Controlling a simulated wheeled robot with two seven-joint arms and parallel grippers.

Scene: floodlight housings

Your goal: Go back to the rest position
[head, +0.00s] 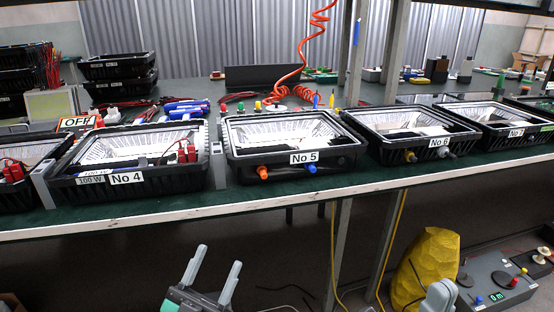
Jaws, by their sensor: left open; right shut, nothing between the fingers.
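My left gripper (218,257) is at the bottom, left of the middle, in the head view. Its two pale grey fingers point up and stand apart, with nothing between them. It appears below and in front of the workbench edge, clear of the housings. My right gripper (440,291) shows only partly at the bottom right edge. Its pale fingers are together with nothing between them, and the yellow bag is behind it. The rest of the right arm is out of view.
Floodlight housings No 4 (158,181), No 5 (341,168) and No 6 (465,152) stand along the green workbench (222,202). Below are a yellow bag (426,262) and a grey control box (493,281). A red coiled hose (302,62) hangs above. Bench legs and a yellow cable stand between my grippers.

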